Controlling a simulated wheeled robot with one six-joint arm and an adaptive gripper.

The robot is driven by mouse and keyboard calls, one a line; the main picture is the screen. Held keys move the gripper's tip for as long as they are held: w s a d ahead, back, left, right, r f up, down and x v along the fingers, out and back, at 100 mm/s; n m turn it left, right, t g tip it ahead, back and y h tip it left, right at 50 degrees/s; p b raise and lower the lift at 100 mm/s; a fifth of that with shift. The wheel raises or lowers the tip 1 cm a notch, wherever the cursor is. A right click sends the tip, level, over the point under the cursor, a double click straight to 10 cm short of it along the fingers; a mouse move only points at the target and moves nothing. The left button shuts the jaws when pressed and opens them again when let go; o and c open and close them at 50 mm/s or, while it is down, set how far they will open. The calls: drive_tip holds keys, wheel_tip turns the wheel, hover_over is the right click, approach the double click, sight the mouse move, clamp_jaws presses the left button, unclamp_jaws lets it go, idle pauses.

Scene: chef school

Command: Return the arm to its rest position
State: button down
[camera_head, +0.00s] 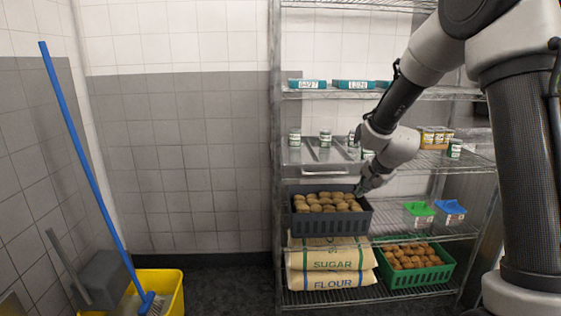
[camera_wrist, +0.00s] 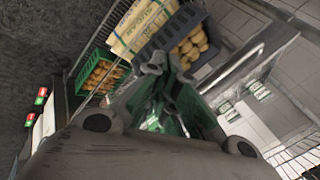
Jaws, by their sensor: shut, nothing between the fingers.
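My arm reaches in from the upper right in the head view, bent down toward the wire shelf rack (camera_head: 278,170). My gripper (camera_head: 360,190) is at the right rim of a dark grey crate (camera_head: 335,224) full of brown potatoes. I cannot tell whether it touches the rim. In the wrist view my gripper (camera_wrist: 165,68) points toward the same grey crate (camera_wrist: 148,52). The gripper is shut and holds nothing. The arm is stretched out to the rack.
Sugar and flour bags (camera_head: 330,281) lie below the grey crate. A green crate (camera_head: 420,275) of potatoes sits on the low shelf. Green (camera_head: 418,214) and blue (camera_head: 450,212) containers stand right of my gripper. A yellow bucket (camera_head: 172,285) with a blue-handled broom (camera_head: 90,168) stands left. Floor between is clear.

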drive_tip(key=s+d+r+n+g, duration=0.1)
drive_tip(key=s+r+n, duration=0.3)
drive_tip(key=s, duration=0.8)
drive_tip(key=s+d+r+n+g, duration=0.1)
drive_tip(key=s+d+r+n, duration=0.2)
drive_tip(key=s, duration=1)
drive_tip(key=s+d+r+n+h, duration=0.1)
drive_tip(key=s+d+r+n, duration=0.1)
drive_tip(key=s+r+n, duration=0.2)
drive_tip(key=shift+s+d+r+n+g, duration=0.4)
drive_tip(key=shift+s+r, duration=1.15)
drive_tip(key=shift+s, duration=2.7)
